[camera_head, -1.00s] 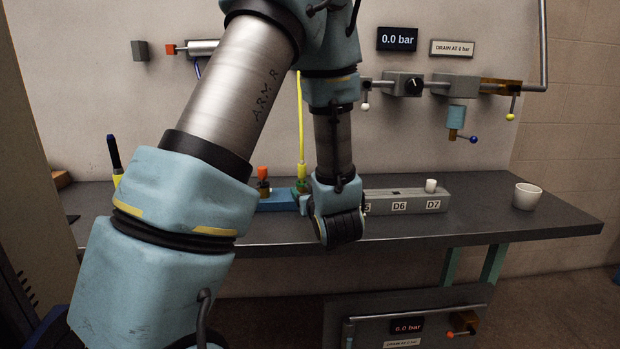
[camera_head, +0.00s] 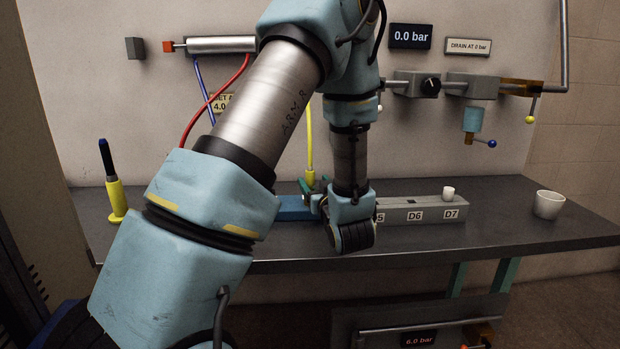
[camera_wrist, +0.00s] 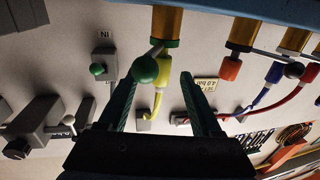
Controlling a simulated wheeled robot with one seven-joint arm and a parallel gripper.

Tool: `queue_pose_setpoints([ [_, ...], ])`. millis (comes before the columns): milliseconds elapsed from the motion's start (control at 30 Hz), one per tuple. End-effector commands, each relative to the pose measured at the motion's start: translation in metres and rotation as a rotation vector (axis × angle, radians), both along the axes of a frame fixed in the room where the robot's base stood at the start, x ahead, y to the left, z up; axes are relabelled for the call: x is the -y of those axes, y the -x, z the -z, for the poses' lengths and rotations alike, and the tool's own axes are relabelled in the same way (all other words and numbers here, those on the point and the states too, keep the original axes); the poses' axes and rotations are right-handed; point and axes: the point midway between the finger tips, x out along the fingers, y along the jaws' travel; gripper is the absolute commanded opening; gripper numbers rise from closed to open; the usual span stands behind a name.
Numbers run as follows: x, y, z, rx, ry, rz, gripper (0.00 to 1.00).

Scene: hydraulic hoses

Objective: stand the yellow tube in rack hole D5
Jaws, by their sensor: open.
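The yellow tube (camera_head: 310,140) hangs upright behind my arm in the head view, its lower end near my green gripper fingers (camera_head: 309,192). In the wrist view the yellow tube (camera_wrist: 157,100) shows between my two spread fingers (camera_wrist: 158,76), below a gold fitting. My gripper is open; I cannot tell how deep the tube lies between the fingers. The grey rack (camera_head: 432,200) stands on the bench to the right of my gripper. Labels D6 and D7 are readable; the D5 label is partly hidden by my wrist, and its hole is hidden.
A small white cylinder (camera_head: 448,194) stands on the rack at D7. A blue block (camera_head: 293,209) lies left of my gripper. A white cup (camera_head: 548,204) stands right. A yellow holder with a dark stick (camera_head: 117,197) stands left. Red hose (camera_head: 212,102) and valves (camera_head: 472,85) are along the wall.

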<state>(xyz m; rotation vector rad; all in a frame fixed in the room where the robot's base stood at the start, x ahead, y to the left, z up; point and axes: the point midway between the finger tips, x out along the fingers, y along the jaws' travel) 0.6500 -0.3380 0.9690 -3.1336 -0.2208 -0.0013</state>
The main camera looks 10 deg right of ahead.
Motion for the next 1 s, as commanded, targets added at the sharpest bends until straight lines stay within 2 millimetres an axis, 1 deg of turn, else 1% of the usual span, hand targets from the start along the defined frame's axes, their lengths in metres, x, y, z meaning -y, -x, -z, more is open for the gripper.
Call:
queue_pose_setpoints([
  [33,-0.001,-0.007,-0.002,0.000,0.000,-0.001,0.66],
  [100,-0.002,-0.013,-0.001,-0.001,0.000,0.000,0.66],
  [267,-0.004,-0.023,-0.003,-0.001,0.000,0.000,0.66],
  [433,-0.010,-0.048,-0.010,0.000,0.000,-0.002,0.66],
  [533,-0.011,-0.060,-0.008,-0.001,0.000,-0.001,0.66],
  [667,-0.012,-0.068,-0.007,0.000,0.001,0.001,0.66],
  [867,-0.012,-0.069,-0.006,0.000,0.001,0.002,0.66],
  [1000,-0.012,-0.068,-0.006,0.000,0.001,0.002,0.51],
])
